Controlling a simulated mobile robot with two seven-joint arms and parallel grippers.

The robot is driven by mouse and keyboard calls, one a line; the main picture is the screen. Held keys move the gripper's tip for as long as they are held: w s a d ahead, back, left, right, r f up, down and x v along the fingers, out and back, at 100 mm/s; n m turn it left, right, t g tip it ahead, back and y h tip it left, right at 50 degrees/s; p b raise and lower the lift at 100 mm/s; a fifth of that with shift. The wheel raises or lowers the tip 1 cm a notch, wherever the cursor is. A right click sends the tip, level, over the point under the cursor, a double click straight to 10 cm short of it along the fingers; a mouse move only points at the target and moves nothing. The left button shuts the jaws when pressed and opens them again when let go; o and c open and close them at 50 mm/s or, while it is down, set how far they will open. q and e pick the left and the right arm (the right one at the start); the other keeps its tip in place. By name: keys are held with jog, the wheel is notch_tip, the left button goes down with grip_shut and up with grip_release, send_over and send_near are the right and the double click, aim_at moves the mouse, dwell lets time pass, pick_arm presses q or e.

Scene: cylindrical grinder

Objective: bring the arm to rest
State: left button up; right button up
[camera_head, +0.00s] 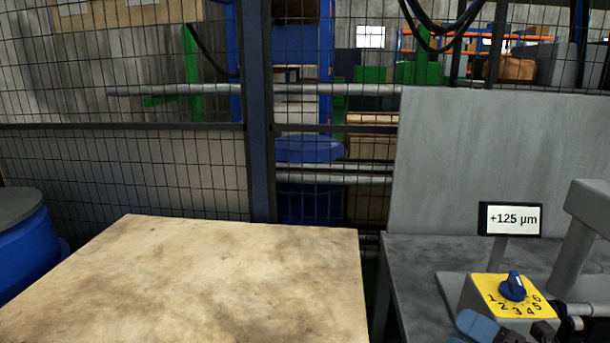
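A part of what looks like my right arm, a blue-grey rounded piece (478,325) with dark parts beside it, shows at the bottom edge, right of centre. The dark parts (527,334) may be my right gripper; they are cut off by the frame, and I cannot make out its fingers or anything held. They show just below and in front of a yellow dial box (480,285) with a blue knob (513,287) and numbers 1 to 6. I cannot tell whether they touch it. My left arm and gripper are not in view.
A display (512,219) reading +125 µm stands behind the dial box on the grey machine (420,265). A grey panel (480,150) rises behind. A bare, stained tabletop (230,280) is left of centre. A blue drum (25,250) stands far left; mesh fencing (120,170) closes the back.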

jog(key=s+d+f+m+g+h, duration=0.1)
jog(key=s+d+f+m+h, duration=0.3)
jog(key=f+m+h, duration=0.45)
jog(key=s+d+f+m+h, duration=0.35)
jog(key=f+m+h, duration=0.2)
jog(key=m, duration=0.65)
jog(key=s+a+f+m+g, duration=0.1)
jog(key=s+f+m+g, duration=0.4)
jog(key=s, duration=0.6)
jog(key=s+a+f+m+g, duration=0.2)
jog(key=s+f+m+g, duration=0.25)
jog(key=s+g, duration=0.4)
jog(key=w+f+n+t+y+p, duration=0.1)
jog(key=w+f+t+p, duration=0.2)
jog(key=w+t, duration=0.6)
jog(key=shift+a+n+t+p, duration=0.15)
jog(key=shift+n+t+p, duration=0.35)
jog(key=shift+t, duration=0.55)
jog(key=shift+f, duration=0.1)
